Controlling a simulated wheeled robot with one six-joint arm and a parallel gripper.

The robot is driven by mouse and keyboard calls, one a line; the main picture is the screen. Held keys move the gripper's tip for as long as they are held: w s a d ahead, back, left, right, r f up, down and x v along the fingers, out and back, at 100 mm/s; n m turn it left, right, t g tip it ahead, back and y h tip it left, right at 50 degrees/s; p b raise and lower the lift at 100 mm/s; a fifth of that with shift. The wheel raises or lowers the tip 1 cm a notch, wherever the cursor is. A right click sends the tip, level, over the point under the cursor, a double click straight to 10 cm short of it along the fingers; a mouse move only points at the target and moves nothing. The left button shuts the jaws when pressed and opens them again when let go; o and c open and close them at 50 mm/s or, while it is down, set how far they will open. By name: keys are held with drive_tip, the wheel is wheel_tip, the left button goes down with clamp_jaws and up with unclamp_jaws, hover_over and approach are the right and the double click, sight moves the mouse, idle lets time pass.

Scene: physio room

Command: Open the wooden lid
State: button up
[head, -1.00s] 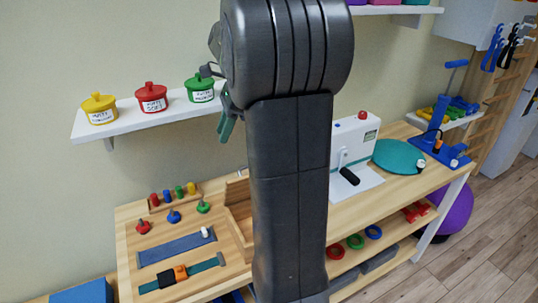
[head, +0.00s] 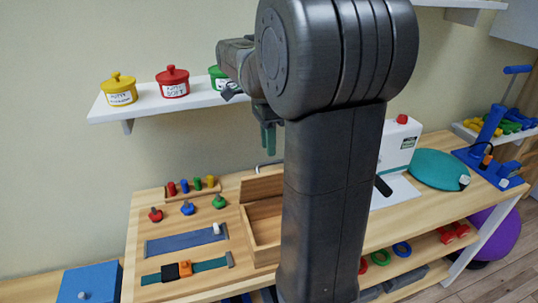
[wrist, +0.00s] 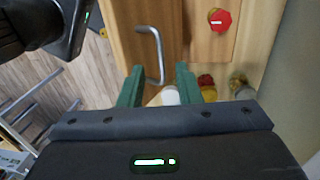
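The wooden lid (head: 262,187) belongs to a wooden box (head: 263,257) on the table, partly hidden behind my arm. It appears raised at the back of the box, whose inside shows in front of it. A metal handle (head: 267,164) sticks up over the lid's top edge; a metal handle also shows in the wrist view (wrist: 157,52), on a brown wooden surface.
A shelf (head: 140,107) with putty pots hangs behind my gripper on the left. Colored pegs and knobs, a blue strap board (head: 180,243) and a buckle strap stand left of the box. A white press (head: 397,150) and teal disc (head: 438,170) are to the right.

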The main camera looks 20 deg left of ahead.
sight(270, 178)
drive_tip(key=shift+s+d+f, duration=0.1)
drive_tip(key=shift+f, duration=0.85)
drive_tip(key=shift+s+d+f, duration=0.1)
drive_tip(key=shift+f, duration=0.8)
clamp_jaws()
